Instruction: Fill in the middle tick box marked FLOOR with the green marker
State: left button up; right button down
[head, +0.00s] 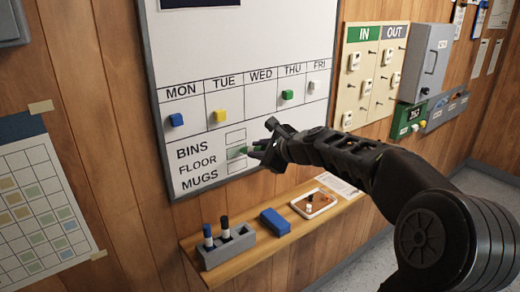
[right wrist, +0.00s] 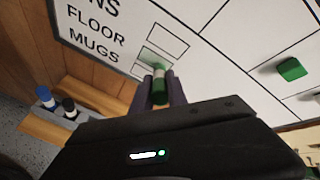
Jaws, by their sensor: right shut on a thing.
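The whiteboard (head: 262,48) carries a list reading BINS, FLOOR and MUGS, each with a tick box. The middle box, beside FLOOR (head: 236,153), has green in it; the green also shows in the right wrist view (right wrist: 154,58). The BINS box (head: 236,136) and MUGS box (head: 236,168) look white. My right gripper (head: 262,152) is shut on the green marker (right wrist: 159,88), which points at the board over the FLOOR box. Whether its tip touches the board is hard to tell. My left gripper is out of view.
Below the board, a wooden shelf (head: 262,256) holds a grey marker holder (head: 228,248) with blue and black markers, a blue block (head: 274,221) and a white tray (head: 315,203). Coloured magnets sit on the board above the list. A key board (head: 372,75) hangs to the right.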

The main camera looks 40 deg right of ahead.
jog(key=shift+a, duration=0.2)
jog(key=shift+a, duration=0.4)
dwell(0.4)
jog(key=shift+a, duration=0.55)
jog(key=shift+a+p, duration=0.15)
jog(key=shift+p, duration=0.15)
jog(key=shift+a, duration=0.3)
jog(key=s, duration=0.6)
jog(key=shift+s+b, duration=0.3)
jog(key=shift+s, duration=0.1)
